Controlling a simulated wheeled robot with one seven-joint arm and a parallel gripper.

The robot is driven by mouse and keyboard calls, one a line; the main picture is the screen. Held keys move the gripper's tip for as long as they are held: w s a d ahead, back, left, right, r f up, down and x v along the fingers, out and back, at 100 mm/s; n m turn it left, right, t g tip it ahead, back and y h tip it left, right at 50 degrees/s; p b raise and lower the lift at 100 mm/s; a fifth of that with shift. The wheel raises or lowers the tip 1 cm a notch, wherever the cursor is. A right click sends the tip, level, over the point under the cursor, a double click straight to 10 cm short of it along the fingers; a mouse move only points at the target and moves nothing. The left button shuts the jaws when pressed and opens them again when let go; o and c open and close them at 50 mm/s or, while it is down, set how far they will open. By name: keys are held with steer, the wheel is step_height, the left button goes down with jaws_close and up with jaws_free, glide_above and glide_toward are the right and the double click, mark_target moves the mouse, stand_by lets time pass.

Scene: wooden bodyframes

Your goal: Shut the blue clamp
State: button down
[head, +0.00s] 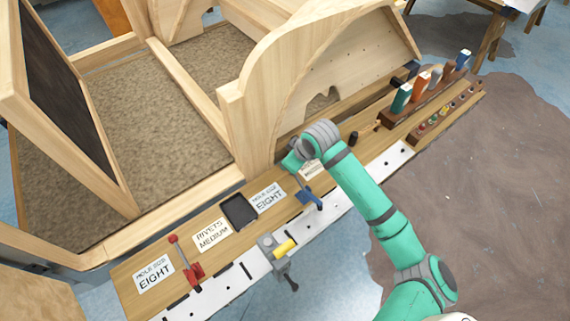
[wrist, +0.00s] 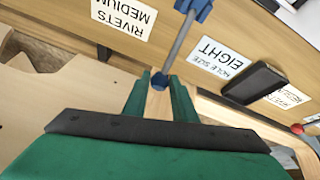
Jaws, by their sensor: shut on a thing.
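The blue clamp (head: 312,200) is mounted at the front edge of the wooden bench. Its grey lever slants up and to the left from the blue base, and the base also shows at the top of the wrist view (wrist: 196,8). My green gripper (head: 291,163) is at the lever's upper end, above the bench. In the wrist view, the blue knob at the lever's end sits between my fingertips (wrist: 159,79), and they are shut on it. The gripper hides the knob in the head view.
A red clamp (head: 194,272) with its lever up and a grey vise-like tool (head: 270,244) with a yellow part stand to the left. A black tray (head: 239,211) lies on the bench. A large wooden frame (head: 257,100) rises behind. Racks (head: 427,102) stand right.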

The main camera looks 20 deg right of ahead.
steer(key=shift+s+d+r+t, duration=0.25)
steer(key=shift+s+r+t, duration=0.65)
steer(key=shift+t, duration=0.2)
steer(key=shift+s+d+r, duration=0.1)
steer(key=shift+s+r, duration=0.1)
steer(key=shift+s, duration=0.3)
steer(key=shift+y, duration=0.3)
steer(key=c, duration=1.5)
jaws_free()
steer(key=shift+o, duration=0.2)
steer(key=shift+r, duration=0.1)
